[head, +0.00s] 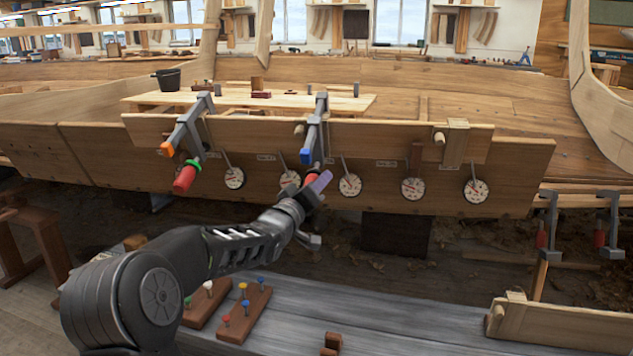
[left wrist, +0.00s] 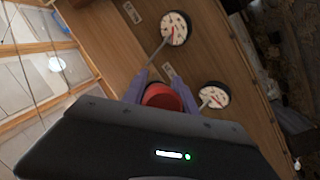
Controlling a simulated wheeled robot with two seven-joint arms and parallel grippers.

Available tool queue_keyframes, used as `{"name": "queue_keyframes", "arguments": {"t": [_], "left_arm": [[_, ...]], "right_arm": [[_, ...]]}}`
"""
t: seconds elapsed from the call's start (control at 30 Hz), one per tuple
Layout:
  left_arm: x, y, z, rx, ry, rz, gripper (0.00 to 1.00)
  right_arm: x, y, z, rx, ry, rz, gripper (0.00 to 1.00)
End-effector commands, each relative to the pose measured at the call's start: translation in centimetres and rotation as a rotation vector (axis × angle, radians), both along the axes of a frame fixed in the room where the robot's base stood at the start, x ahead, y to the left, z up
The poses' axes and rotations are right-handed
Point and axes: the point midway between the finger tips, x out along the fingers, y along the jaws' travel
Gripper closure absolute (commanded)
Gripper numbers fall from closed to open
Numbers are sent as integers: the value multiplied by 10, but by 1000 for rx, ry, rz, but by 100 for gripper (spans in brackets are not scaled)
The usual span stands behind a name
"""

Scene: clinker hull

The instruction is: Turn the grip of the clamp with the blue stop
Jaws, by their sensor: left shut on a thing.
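The clamp with the blue stop (head: 307,155) hangs over the hull plank, its grey bar slanting down at mid-picture. Its red grip (left wrist: 162,96) shows end-on in the left wrist view, between the two purple fingers of my left gripper (left wrist: 160,90). In the head view my left gripper (head: 314,190) is at the lower end of this clamp and hides most of the grip. The gripper is shut on the grip. Another clamp with an orange stop (head: 167,149), a green ring and a red grip (head: 185,179) hangs to the left. My right gripper is not in view.
Several round dials (head: 349,185) sit along the plank close to the clamps. A wooden clamp (head: 455,143) is to the right. Two more clamps (head: 549,225) hang at the far right. A grey bench (head: 390,315) below holds brown blocks with coloured pegs (head: 244,312).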

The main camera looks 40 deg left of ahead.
Motion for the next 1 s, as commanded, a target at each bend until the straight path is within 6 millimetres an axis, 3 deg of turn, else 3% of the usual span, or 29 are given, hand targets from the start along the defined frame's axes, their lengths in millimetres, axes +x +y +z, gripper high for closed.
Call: {"name": "queue_keyframes", "arguments": {"t": [0.6, 0.63, 0.87, 1.0], "left_arm": [[0, 1, 4, -58, -33, -22, 100], [0, 1, 4, -58, -33, -22, 65], [0, 0, 3, -59, -31, -22, 46], [0, 0, 2, -58, -30, -22, 44]], "right_arm": [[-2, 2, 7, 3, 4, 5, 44], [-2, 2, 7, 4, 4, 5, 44], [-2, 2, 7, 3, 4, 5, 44], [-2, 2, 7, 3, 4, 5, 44]]}}
